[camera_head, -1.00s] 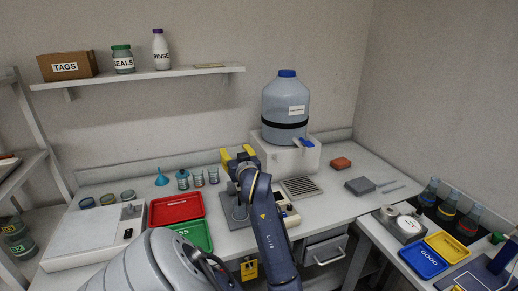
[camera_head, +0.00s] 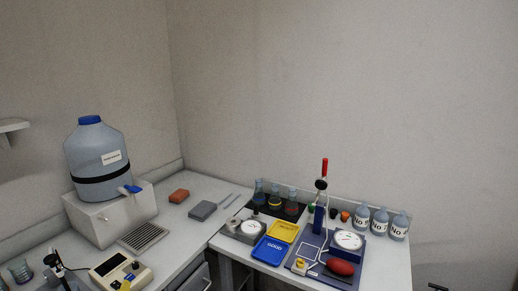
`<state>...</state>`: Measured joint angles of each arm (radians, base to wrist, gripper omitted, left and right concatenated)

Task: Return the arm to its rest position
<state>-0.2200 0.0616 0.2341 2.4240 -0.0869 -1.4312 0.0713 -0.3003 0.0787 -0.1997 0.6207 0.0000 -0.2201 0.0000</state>
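Neither of my arms nor grippers shows in the head view now. The worktop (camera_head: 180,238) on the left and the side table (camera_head: 385,268) on the right are seen without any arm over them. Where my arms are, and whether the grippers hold anything, is out of view.
A large blue-capped carboy (camera_head: 97,160) stands on a white block (camera_head: 112,216) at left. A beige instrument (camera_head: 120,271) sits in front. The side table holds a blue tray (camera_head: 270,251), a yellow tray (camera_head: 283,232), dial gauges, flasks and labelled bottles (camera_head: 380,220).

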